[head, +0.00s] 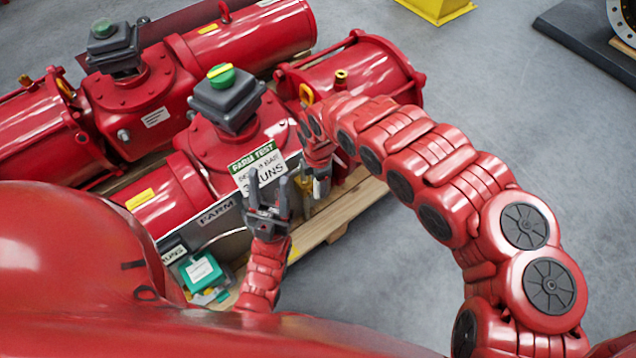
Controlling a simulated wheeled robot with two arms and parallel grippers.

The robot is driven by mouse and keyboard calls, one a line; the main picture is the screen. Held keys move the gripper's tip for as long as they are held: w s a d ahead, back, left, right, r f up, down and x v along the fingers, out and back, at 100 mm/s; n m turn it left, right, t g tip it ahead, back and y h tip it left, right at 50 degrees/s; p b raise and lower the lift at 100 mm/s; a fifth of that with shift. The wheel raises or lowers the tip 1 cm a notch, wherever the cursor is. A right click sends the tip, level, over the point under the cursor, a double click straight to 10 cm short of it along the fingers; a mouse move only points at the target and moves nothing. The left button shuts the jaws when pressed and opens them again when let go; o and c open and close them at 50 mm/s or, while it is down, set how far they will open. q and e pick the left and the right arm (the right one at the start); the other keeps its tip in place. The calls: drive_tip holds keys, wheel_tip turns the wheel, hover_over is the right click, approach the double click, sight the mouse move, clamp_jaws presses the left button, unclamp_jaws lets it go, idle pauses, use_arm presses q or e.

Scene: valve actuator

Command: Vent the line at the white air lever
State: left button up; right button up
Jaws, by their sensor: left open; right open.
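I cannot make out the white air lever; the area low on the front actuator is partly hidden by my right gripper and wrist. The red front actuator (212,152) lies on a wooden pallet (340,212), with a grey box and green-yellow indicator on top. My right gripper (318,188) points down beside a small brass fitting (304,184) at the actuator's near side; whether they touch is unclear. It is open, though its fingers are small in view. My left gripper (267,196) is open and empty, fingers up, in front of the white and green test sign (258,168).
A second red actuator (135,100) lies behind. A grey panel (232,226) and a green-white box (202,270) with a cable are at the pallet's near left. A yellow stand (438,8) and a dark platform (575,35) are far off.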

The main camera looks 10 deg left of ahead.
drive_tip(key=shift+c, duration=0.3)
clamp_jaws()
idle(1.2)
